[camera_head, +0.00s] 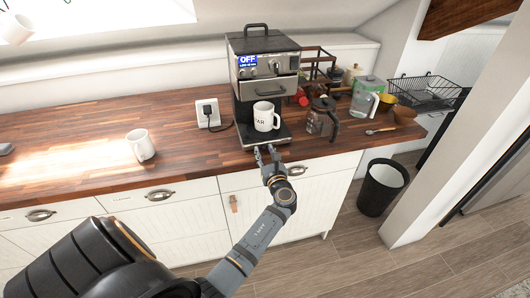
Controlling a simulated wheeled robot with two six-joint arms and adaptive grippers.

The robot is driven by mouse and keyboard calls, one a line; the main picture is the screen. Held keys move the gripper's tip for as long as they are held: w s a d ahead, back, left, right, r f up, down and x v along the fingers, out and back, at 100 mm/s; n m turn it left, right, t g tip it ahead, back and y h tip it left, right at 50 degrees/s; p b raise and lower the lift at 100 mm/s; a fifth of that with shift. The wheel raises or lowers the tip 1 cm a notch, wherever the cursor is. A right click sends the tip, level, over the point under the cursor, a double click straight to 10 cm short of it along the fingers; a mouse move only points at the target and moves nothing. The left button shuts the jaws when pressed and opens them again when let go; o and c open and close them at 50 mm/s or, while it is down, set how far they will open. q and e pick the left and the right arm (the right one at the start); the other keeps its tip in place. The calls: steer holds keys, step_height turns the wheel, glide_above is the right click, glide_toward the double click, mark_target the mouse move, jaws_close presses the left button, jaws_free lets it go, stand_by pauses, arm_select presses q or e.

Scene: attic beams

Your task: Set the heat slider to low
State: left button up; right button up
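A coffee machine (265,88) stands on the wooden counter, with a blue display reading "OFF" (248,61) and small round controls (274,66) on its upper front. I cannot make out a heat slider on it at this size. A white mug (265,116) with dark lettering stands on the machine's base under the upper housing. My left gripper (265,151) is at the counter's front edge, just in front of and below the machine's base. Its two fingers point up toward the machine, apart, with nothing seen between them. My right gripper is not in view.
Another white mug (140,144) stands on the left. A plugged wall socket (208,112) is beside the machine. A bin (381,187) stands on the floor at right.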

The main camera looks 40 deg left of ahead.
arm_select(q)
step_height(320, 180, up, 10)
stand_by(0.4)
stand_by(0.3)
